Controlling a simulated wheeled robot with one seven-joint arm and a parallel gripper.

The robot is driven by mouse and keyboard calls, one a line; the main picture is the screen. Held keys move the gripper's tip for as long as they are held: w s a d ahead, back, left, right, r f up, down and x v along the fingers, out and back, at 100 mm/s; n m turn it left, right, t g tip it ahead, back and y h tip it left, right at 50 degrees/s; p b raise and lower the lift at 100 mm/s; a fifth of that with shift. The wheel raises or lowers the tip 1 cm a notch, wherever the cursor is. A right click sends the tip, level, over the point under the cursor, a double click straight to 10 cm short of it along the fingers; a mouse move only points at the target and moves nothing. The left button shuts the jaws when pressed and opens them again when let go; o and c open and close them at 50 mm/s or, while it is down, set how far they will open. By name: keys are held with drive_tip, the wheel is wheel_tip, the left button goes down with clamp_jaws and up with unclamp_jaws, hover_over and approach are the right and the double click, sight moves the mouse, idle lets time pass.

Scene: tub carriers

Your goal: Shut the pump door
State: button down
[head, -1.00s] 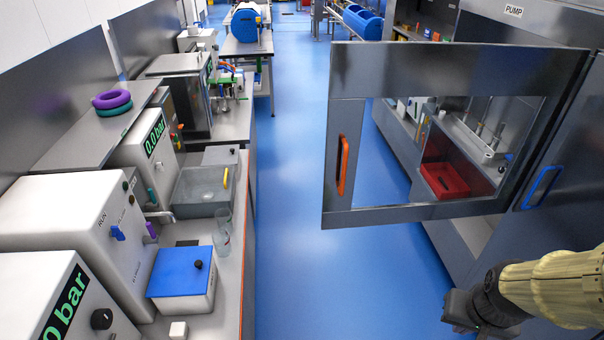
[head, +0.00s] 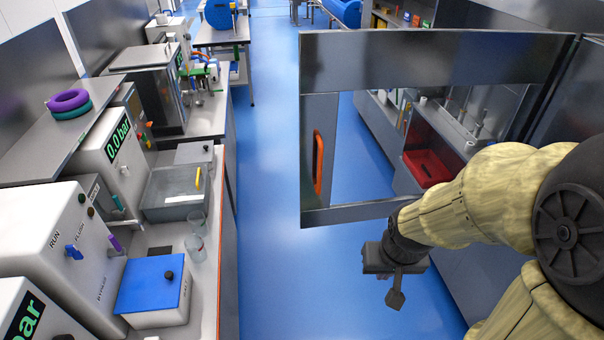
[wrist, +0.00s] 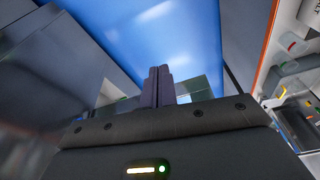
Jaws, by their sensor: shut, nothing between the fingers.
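The pump door (head: 430,57) stands swung open across the aisle in the head view, a grey metal frame with a large window. Its orange handle (head: 319,162) is upright on the door's left part. My gripper (head: 396,298) is below the door's lower edge and right of the handle, apart from the handle. Its fingers also show in the wrist view (wrist: 158,87), shut together and empty. The arm covers part of the door's lower right and of the cabinet behind it.
A left bench carries a blue-lidded box (head: 153,284), a grey tub (head: 172,191) and instruments. A red tray (head: 430,167) sits in the cabinet area behind the door. The blue floor (head: 275,200) between bench and door is clear.

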drive_tip(key=w+d+f+n+t+h+b, duration=0.1)
drive_tip(key=w+f+n+t+h+b, duration=0.45)
drive_tip(key=w+f+n, duration=1)
drive_tip(key=w+a+r+n+t+y, duration=0.3)
drive_tip(key=a+n, duration=0.4)
drive_tip(key=n, duration=0.4)
drive_tip(key=w+a+r+n+t+y+p, duration=0.1)
drive_tip(key=w+a+r+n+t+y, duration=0.3)
drive_tip(key=n, duration=0.7)
drive_tip(key=w+a+t+y, duration=0.2)
drive_tip(key=a, duration=0.1)
drive_tip(key=shift+n, duration=0.35)
drive_tip(key=shift+r+t, duration=0.1)
drive_tip(key=shift+t, duration=0.15)
